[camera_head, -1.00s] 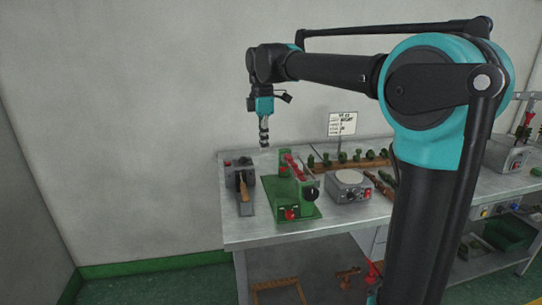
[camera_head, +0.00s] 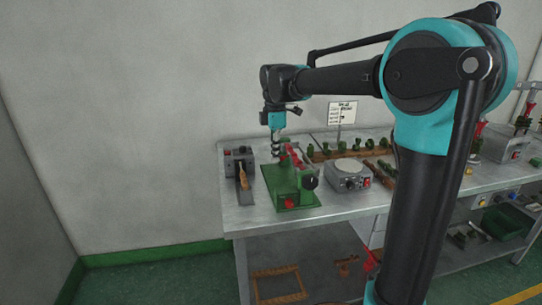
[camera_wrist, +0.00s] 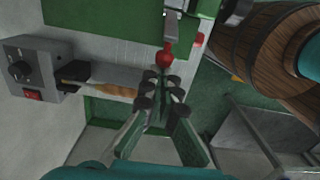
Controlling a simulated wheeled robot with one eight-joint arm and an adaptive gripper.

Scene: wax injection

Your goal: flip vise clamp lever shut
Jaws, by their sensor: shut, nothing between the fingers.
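The green vise-like fixture (camera_head: 292,190) stands near the left end of the table. A red handle (camera_head: 294,156) shows on top of it. In the wrist view the green fixture (camera_wrist: 95,14) is at the top edge, and a red rounded knob (camera_wrist: 164,58) on a metal rod hangs just beyond my fingertips. I take this knob to be part of the clamp lever. My gripper (camera_wrist: 160,88) is shut and empty, close below the knob; contact cannot be told. In the head view my gripper (camera_head: 277,148) is above the back left of the fixture, beside the red handle.
A grey box with a wooden-handled tool (camera_head: 243,180) stands left of the fixture; the box (camera_wrist: 38,68) shows in the wrist view too. A grey round-topped device (camera_head: 347,175) stands right. Green pieces line the back. A barrel (camera_wrist: 262,48) shows at the wrist view's right.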

